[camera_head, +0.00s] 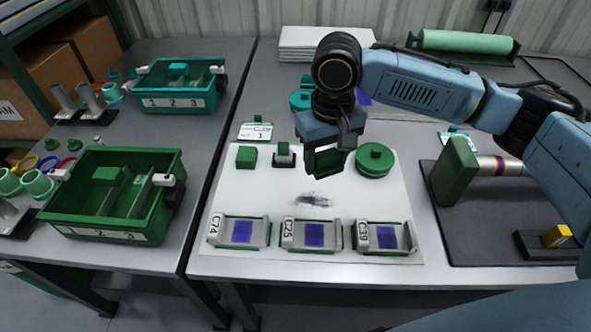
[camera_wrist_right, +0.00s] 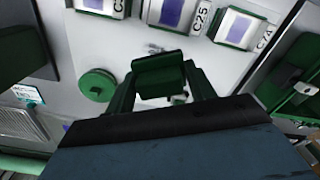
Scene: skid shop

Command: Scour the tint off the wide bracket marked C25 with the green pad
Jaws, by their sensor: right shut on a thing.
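The wide bracket marked C25 (camera_head: 313,235) lies in the middle of a row of three at the front of the white mat. It is grey metal with a blue-violet tint patch on its face, and it also shows in the right wrist view (camera_wrist_right: 172,13). My right gripper (camera_head: 326,160) is shut on the green pad (camera_wrist_right: 160,73), a dark green block between its fingers. It hangs above the mat, behind the C25 bracket and apart from it. My left gripper is not in view.
Tinted brackets (camera_head: 242,231) and (camera_head: 386,236) flank C25. A grey smudge (camera_head: 313,200) marks the white mat (camera_head: 225,190) behind the row. A green round tin (camera_head: 375,160) and a green block (camera_head: 246,157) stand farther back. A green crate (camera_head: 115,195) sits on the left table.

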